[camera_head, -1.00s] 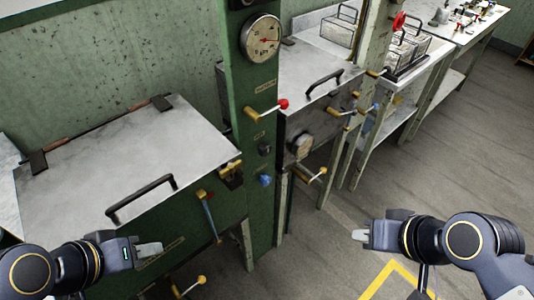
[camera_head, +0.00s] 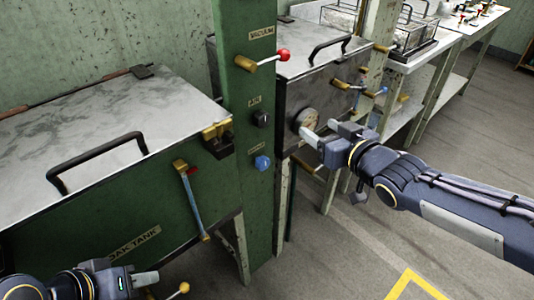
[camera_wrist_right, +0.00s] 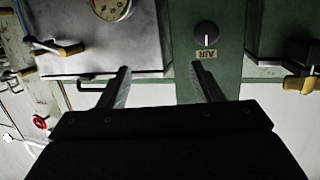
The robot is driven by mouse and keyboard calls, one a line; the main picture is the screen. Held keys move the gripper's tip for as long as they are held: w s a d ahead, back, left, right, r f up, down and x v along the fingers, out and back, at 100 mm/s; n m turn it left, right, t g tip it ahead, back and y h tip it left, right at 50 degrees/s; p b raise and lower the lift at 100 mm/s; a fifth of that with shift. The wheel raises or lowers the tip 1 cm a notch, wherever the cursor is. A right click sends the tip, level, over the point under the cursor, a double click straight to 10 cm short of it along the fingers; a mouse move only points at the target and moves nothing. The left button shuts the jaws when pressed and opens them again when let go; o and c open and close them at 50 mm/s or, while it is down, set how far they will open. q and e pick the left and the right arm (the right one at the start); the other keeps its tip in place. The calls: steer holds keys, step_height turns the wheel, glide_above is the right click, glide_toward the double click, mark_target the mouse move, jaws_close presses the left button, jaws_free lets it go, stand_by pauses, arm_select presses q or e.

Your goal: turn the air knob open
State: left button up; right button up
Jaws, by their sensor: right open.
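The air knob (camera_head: 262,119) is a small black round knob on the green post, beside a small AIR label. In the right wrist view the black air knob (camera_wrist_right: 206,34) shows a white pointer line, with the AIR plate next to it. My right gripper (camera_head: 318,132) is open and empty, to the right of the post and apart from the knob. In the right wrist view its two fingers (camera_wrist_right: 160,80) are spread with nothing between them. My left gripper (camera_head: 140,281) is at the lower left, in front of the green tank; its jaw opening is unclear.
On the same post are a red-tipped vacuum lever (camera_head: 262,61) above and a blue knob (camera_head: 262,163) below. A gauge (camera_head: 306,122) on the right tank is close to my right gripper. The green tank (camera_head: 130,228) stands left of the post. Floor at lower right is open.

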mark_target(265, 121)
steer(key=w+a+f+n+y+b, duration=0.1)
steer(key=w+a, duration=0.1)
steer(key=a, duration=0.1)
steer(key=w+a+n+y+b, duration=0.1)
steer(key=w+a+y+b, duration=0.1)
steer(key=w+a, duration=0.1)
steer(key=w+a+f+n+y+b, duration=0.1)
steer(key=w+a+y, duration=0.1)
steer(key=a, duration=0.3)
steer(key=shift+w+a+f, duration=0.15)
steer(key=shift+w+f, duration=0.15)
steer(key=shift+w, duration=0.2)
arm_select(q)
step_height(265, 121, down, 7)
steer(key=shift+r, duration=0.15)
arm_select(e)
steer(key=c, duration=1)
arm_select(q)
steer(key=shift+b, duration=0.3)
arm_select(e)
steer(key=shift+n, duration=0.3)
